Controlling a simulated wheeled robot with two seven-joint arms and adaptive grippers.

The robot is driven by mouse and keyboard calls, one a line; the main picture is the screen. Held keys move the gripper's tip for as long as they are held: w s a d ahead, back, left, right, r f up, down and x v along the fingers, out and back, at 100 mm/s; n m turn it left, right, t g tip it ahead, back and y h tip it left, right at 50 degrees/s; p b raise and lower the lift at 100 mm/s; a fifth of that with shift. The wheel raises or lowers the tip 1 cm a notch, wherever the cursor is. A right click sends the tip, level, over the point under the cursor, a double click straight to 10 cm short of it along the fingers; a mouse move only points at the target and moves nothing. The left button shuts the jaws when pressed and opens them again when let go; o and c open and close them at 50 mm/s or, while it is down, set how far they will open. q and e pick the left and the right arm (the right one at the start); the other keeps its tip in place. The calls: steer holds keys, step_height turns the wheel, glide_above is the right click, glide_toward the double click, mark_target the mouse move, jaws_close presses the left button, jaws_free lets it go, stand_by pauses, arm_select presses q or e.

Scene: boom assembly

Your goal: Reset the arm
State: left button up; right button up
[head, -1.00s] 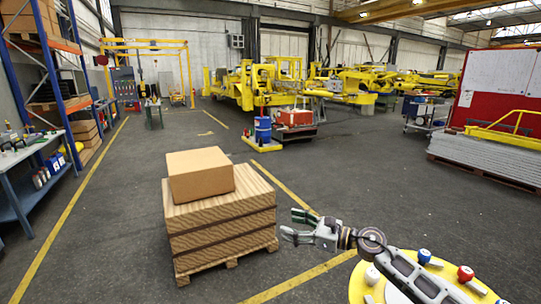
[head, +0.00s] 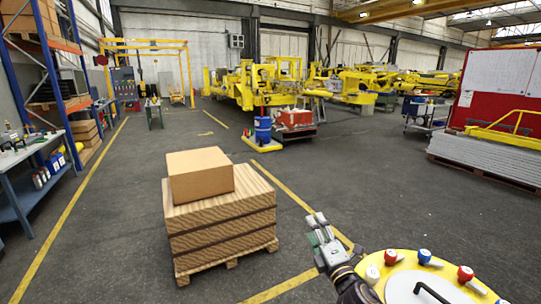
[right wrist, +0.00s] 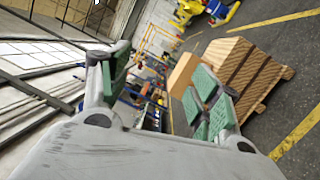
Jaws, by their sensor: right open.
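My left gripper is in neither view.
A cardboard box (head: 200,174) sits on a stack of brown sheets (head: 222,222) on a wooden pallet, left of my right gripper and apart from it. A blue bench (head: 30,185) stands at far left. Blue drum (head: 263,130) stands farther off. The floor between is clear.

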steer(key=s+d+f+m+g+h, duration=0.3)
steer(key=s+d+f+m+g, duration=0.1)
steer(key=s+f+m, duration=0.3)
steer(key=s+d+f+m+g+h, duration=0.3)
steer(key=s+d+f+m+g, duration=0.15)
steer(key=f+m, duration=0.4)
steer(key=s+f+m+g+y, duration=0.1)
steer(key=s+f+m+g, duration=0.25)
steer(key=s, duration=0.65)
steer(key=s+f+m+g, duration=0.2)
steer(key=s+f+g, duration=0.25)
steer(key=s, duration=0.45)
steer(key=s+f+b, duration=0.3)
steer(key=f+b, duration=0.2)
steer(key=f, duration=3.4)
steer(key=s+d+f+g+b, duration=0.1)
steer(key=s+d+f+b, duration=0.1)
steer(key=s+f, duration=0.9)
steer(key=s+d+f+b, duration=0.2)
steer(key=s+f+b, duration=0.1)
steer(key=s+f, duration=0.8)
step_height(320, 180, down, 2)
steer(key=shift+f+g, duration=0.1)
steer(key=shift+g, duration=0.25)
